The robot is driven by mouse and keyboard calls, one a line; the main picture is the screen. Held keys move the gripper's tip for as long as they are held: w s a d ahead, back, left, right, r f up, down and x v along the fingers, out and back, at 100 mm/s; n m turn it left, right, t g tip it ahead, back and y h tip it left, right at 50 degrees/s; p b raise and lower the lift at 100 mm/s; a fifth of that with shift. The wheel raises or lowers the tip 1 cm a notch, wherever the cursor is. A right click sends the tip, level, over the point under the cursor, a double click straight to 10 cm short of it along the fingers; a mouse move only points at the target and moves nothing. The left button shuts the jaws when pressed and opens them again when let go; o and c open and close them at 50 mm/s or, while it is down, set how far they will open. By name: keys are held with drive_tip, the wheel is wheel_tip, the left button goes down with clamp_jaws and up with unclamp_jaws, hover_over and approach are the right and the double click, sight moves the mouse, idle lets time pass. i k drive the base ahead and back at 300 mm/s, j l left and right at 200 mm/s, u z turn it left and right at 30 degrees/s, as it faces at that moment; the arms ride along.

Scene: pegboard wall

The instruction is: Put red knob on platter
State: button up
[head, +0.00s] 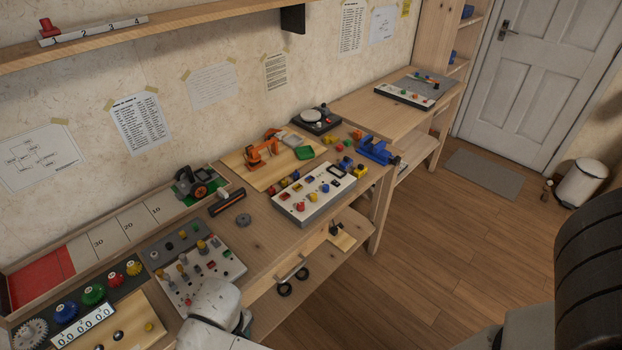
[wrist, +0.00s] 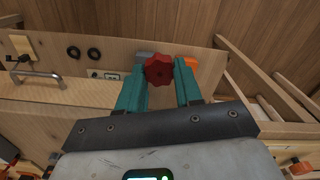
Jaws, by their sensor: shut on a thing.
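The red knob (wrist: 157,69) is a lobed red piece in the wrist view. It sits between the two teal fingers of my gripper (wrist: 161,78), which is shut on it. In the head view the gripper and the held knob do not show; only part of my white arm appears at the bottom. The platter (head: 314,114) is the pale round disc on a dark turntable, at the back of the workbench near the wall.
A white panel with coloured knobs (head: 313,195) stands in front of the turntable. An orange clamp-like piece (head: 262,151) is left of the turntable and a blue vise (head: 375,150) right of it. A grey panel of pegs (head: 196,268) is nearer.

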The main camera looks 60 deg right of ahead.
sight(310, 114)
drive_tip(key=l+u, duration=0.1)
drive_tip(key=l, duration=0.5)
drive_tip(key=k+l, duration=0.15)
drive_tip(key=l, duration=0.45)
drive_tip(key=l+u, duration=0.15)
drive_tip(key=l, duration=0.45)
drive_tip(key=k+l, duration=0.15)
drive_tip(key=l, duration=0.4)
drive_tip(key=u, duration=0.05)
